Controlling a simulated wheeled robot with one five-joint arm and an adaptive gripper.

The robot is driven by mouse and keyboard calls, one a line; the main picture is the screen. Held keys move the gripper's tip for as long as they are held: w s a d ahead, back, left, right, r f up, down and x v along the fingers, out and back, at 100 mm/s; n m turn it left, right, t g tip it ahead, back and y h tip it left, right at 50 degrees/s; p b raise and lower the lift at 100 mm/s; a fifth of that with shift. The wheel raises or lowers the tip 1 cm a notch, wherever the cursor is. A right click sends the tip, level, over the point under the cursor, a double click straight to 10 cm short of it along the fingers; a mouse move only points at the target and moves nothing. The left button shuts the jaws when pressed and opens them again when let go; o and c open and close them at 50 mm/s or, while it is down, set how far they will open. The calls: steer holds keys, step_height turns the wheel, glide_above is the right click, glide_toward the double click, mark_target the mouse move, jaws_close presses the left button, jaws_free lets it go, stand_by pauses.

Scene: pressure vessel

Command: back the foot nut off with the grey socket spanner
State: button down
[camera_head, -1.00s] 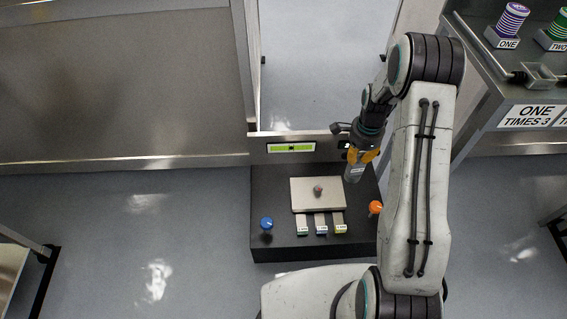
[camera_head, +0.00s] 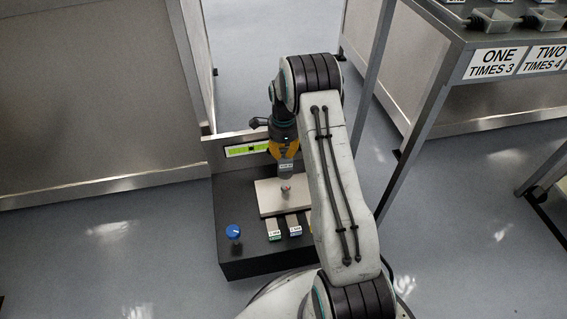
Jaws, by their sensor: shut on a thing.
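My gripper (camera_head: 284,151), with orange-yellow fingers, points down over the back of a black console (camera_head: 238,262). It is shut on a grey labelled block-like piece, which I take to be the grey socket spanner (camera_head: 286,168). The spanner's lower end is above and just behind a small reddish knob-like piece (camera_head: 285,187) on a beige plate (camera_head: 268,205). I cannot tell whether they touch. I cannot make out the foot nut for sure.
A blue knob (camera_head: 233,231) and labelled tabs (camera_head: 272,229) stand in front of the plate. A green display (camera_head: 246,148) is on the back panel. A metal rack (camera_head: 455,60) with signs is at the right. Grey floor (camera_head: 110,245) is clear at the left.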

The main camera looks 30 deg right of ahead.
mark_target(287, 170)
steer(key=shift+w+d+f+m+b, duration=0.15)
steer(key=shift+w+d+f+b, duration=0.1)
steer(key=shift+f+b, duration=0.15)
steer(key=shift+w+d+f+m+b, duration=0.1)
steer(key=shift+w+f+m+b, duration=0.15)
steer(key=shift+f, duration=0.25)
steer(key=shift+a+g+p, duration=0.1)
steer(key=shift+g+p, duration=0.2)
steer(key=shift+p, duration=0.5)
steer(key=shift+f+b, duration=2.6)
steer(key=shift+f, duration=1.4)
steer(key=shift+s+n, duration=0.1)
steer(key=shift+n, duration=0.2)
steer(key=n, duration=0.5)
steer(key=shift+s+n, duration=0.25)
steer(key=shift+n, duration=0.05)
steer(key=n, duration=0.6)
steer(key=shift+s+d+n, duration=0.15)
steer(key=shift+d+n, duration=0.15)
steer(key=shift+d, duration=0.1)
